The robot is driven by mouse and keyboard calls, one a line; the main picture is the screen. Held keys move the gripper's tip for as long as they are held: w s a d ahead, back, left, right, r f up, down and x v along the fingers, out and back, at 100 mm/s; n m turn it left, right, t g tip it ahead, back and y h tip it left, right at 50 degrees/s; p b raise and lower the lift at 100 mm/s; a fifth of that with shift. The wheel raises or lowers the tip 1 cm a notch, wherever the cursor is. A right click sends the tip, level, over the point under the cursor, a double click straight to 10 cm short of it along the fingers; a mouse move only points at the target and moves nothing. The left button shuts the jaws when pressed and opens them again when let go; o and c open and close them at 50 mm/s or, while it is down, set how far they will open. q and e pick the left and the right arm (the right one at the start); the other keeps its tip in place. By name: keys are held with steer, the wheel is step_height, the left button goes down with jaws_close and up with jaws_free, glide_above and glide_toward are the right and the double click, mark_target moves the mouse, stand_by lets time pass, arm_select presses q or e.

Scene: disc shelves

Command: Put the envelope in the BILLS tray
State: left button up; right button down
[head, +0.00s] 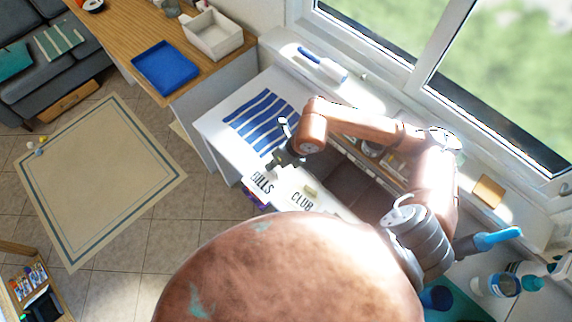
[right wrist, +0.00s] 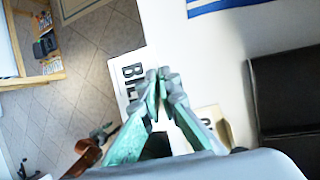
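The white BILLS label (head: 262,184) is at the left end of a white sign-like strip in the head view, just left of the CLUB label (head: 302,201). In the right wrist view the BILLS lettering (right wrist: 132,72) is partly behind my fingers. The tray's inside is not clear in either view. My right gripper (head: 276,161) is just above and behind the BILLS label. In the right wrist view its fingertips (right wrist: 158,74) meet, and I see nothing between them. I cannot make out an envelope in either view. My left gripper is not in view.
A blue-striped cloth (head: 262,120) lies on the white surface behind the gripper. A small beige object (head: 310,191) is by the CLUB label. A blue tray (head: 166,68) and a white bin (head: 213,36) stand on the wooden desk. Windows border the right side.

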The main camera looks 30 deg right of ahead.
steer(key=d+f, duration=0.2)
steer(key=w+d+f, duration=0.1)
steer(key=d+f, duration=0.1)
steer(key=w+d+f, duration=0.1)
steer(key=d+f, duration=0.1)
steer(key=shift+w+d+f+b, duration=0.25)
steer(key=shift+d+b, duration=0.1)
steer(key=shift+b, duration=0.05)
steer(key=f, duration=0.3)
steer(key=shift+w+d+f, duration=0.1)
steer(key=shift+d+f, duration=0.1)
steer(key=shift+d, duration=0.1)
steer(key=c, duration=2.2)
jaws_free()
steer(key=shift+o, duration=0.2)
